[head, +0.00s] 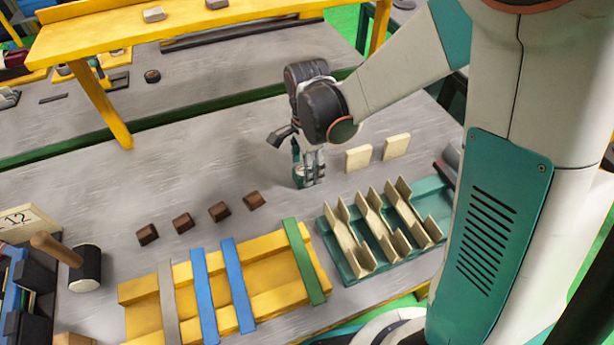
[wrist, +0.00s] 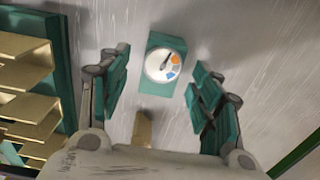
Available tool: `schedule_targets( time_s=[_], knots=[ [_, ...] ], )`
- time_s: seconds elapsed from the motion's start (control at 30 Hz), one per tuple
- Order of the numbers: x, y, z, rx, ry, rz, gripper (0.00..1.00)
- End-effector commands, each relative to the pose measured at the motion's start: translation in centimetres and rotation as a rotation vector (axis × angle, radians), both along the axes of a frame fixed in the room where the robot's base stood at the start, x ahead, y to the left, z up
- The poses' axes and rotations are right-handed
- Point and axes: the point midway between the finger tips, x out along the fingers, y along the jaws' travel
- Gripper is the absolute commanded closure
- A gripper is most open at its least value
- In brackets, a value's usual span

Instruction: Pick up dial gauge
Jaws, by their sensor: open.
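The dial gauge (wrist: 163,66) is a teal block with a round white face, a dark needle and orange and blue marks. In the wrist view it stands between and slightly beyond the fingers of my gripper (wrist: 160,80). The fingers are spread, with a gap on each side of the gauge. In the head view my gripper (head: 312,165) points down at the gauge (head: 300,172) on the grey table, and the fingers partly hide it. I cannot tell the exact height of the fingertips.
Two cream blocks (head: 372,153) stand just right of the gripper. A teal rack with cream slotted pieces (head: 349,266) is in front of them. Several brown blocks (head: 219,211) and a yellow frame with coloured bars (head: 150,320) lie front left.

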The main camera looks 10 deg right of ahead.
Motion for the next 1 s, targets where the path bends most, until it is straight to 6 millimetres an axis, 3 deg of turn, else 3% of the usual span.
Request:
schedule_targets(
  time_s=[0.03, 0.2, 0.47, 0.67, 1.0],
  knots=[
    [0.1, 0.0, -1.2, 0.0, 0.0, 0.0, 0.42],
    [0.1, 0.0, -3.4, 0.0, 0.0, 0.0, 0.42],
    [0.1, 0.0, -3.5, 0.0, 0.0, 0.0, 0.42],
    [0.1, 0.0, -3.5, 0.0, 0.0, 0.0, 0.87],
    [0.1, 0.0, -3.4, 0.0, 0.0, 0.0, 0.89]
  ],
)
